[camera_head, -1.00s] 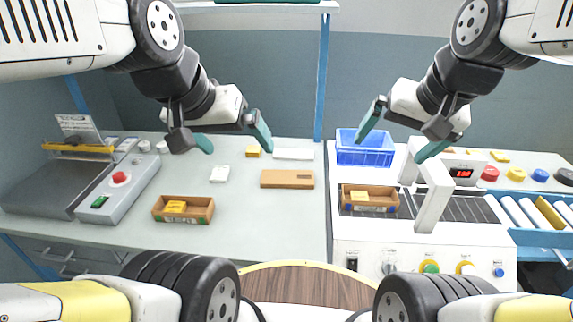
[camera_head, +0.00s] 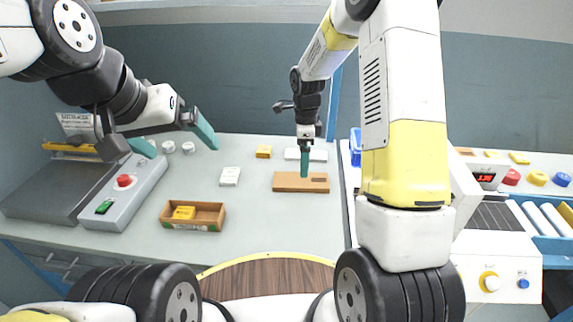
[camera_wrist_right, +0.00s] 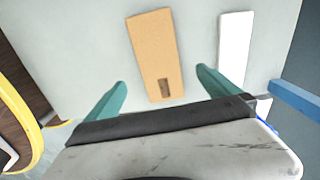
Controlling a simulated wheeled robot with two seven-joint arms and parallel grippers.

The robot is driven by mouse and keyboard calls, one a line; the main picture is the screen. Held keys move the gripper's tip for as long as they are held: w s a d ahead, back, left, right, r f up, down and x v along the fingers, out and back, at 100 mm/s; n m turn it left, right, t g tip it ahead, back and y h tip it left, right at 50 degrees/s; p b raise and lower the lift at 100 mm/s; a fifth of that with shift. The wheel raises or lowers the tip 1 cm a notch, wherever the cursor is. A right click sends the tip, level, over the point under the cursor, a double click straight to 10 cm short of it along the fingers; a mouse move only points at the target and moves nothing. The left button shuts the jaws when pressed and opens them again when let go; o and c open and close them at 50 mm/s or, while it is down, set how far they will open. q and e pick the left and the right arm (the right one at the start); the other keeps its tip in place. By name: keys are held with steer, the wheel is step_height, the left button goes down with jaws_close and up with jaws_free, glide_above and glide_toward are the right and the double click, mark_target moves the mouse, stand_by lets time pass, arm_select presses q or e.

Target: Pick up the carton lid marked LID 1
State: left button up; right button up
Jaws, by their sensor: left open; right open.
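A flat brown carton lid (camera_head: 287,182) lies on the bench in the middle of the head view; no LID 1 marking is readable. My right gripper (camera_head: 304,162) is over it, pointing down, and its finger hides part of the lid. In the right wrist view the lid (camera_wrist_right: 152,50), with a small dark mark near one end, lies between the open fingers of my right gripper (camera_wrist_right: 160,90). The fingers are apart from its sides and hold nothing. My left gripper (camera_head: 178,140) is open and empty, raised over the left part of the bench.
A white flat piece (camera_head: 318,155) lies just behind the lid, and a yellow box (camera_head: 264,152) stands behind left. An open brown carton (camera_head: 209,215) holding a yellow item (camera_head: 184,212) is front left. My right arm hides much of the machine at right.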

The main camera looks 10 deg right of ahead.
mark_target(304, 180)
step_height(304, 180, down, 8)
steer(key=shift+s+d+r, duration=0.1)
steer(key=shift+d, duration=0.05)
stand_by(0.3)
steer(key=shift+c, duration=0.4)
steer(key=c, duration=1.4)
steer(key=shift+o, duration=0.2)
